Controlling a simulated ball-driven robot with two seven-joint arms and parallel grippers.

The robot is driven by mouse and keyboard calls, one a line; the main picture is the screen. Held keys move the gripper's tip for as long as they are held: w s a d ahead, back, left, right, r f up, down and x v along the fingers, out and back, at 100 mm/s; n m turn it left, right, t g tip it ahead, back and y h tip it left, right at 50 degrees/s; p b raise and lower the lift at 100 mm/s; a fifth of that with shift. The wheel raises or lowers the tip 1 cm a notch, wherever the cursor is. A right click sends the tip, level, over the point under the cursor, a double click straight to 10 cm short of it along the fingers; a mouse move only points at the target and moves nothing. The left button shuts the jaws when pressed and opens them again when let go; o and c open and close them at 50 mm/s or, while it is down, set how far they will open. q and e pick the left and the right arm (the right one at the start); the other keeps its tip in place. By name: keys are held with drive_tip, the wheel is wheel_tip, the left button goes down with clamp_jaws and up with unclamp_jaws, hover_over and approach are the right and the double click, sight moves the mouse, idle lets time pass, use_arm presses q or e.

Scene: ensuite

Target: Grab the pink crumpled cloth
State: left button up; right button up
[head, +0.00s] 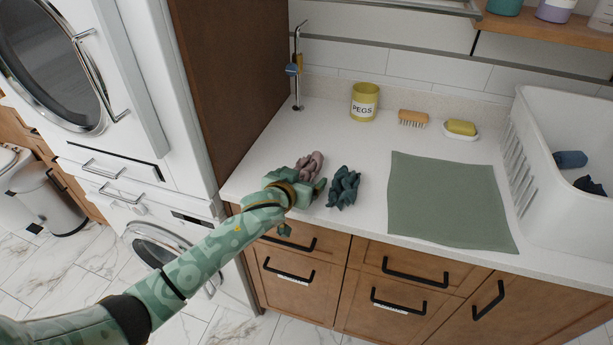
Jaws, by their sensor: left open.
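The pink crumpled cloth (311,164) lies on the white counter, near its left end. My left gripper (314,190) is open at the near side of the cloth and hides its lower part. I cannot tell whether the fingers touch it. A dark teal crumpled cloth (344,187) lies just to the right of the gripper. My right gripper is not in view.
A flat green cloth (447,203) covers the counter's middle. Behind are a yellow pegs pot (364,101), a brush (413,117) and a soap (461,127). A white basket (560,119) stands right. A tall brown panel (232,80) bounds the left.

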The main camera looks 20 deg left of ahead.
use_arm(q)
drive_tip(key=shift+w+f, duration=0.15)
drive_tip(key=shift+w, duration=0.15)
drive_tip(key=shift+s, duration=0.1)
drive_tip(key=c, duration=1.1)
drive_tip(key=shift+o, duration=0.2)
